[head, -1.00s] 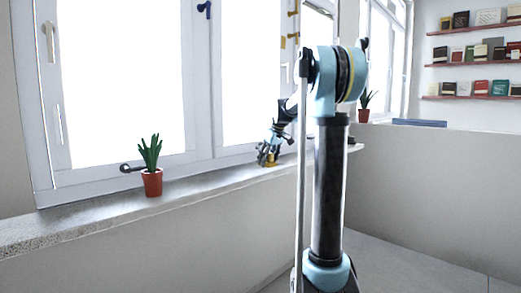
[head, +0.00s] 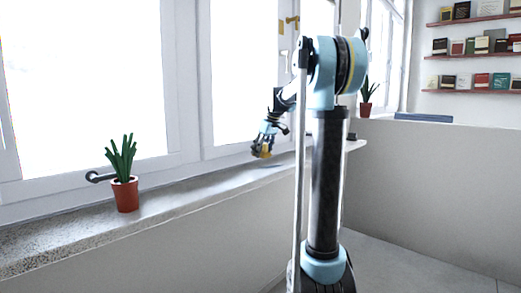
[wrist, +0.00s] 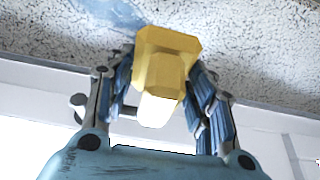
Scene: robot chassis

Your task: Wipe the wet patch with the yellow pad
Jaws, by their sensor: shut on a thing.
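My gripper (head: 265,148) is shut on the yellow pad (wrist: 165,65) at the window sill (head: 190,190). In the wrist view the pad sits between my blue fingers, with a pale block on its near side. In the head view the pad (head: 264,152) is small and appears just above the sill, with a darker bluish area below it. A bluish, glossy patch (wrist: 115,10) shows on the speckled sill surface at the top of the wrist view, partly cut off by the frame. It looks like the wet patch. Whether the pad touches the sill is unclear.
Bare sill lies between pot and gripper. Window frames rise behind. Another plant (head: 366,100) and bookshelves are farther right.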

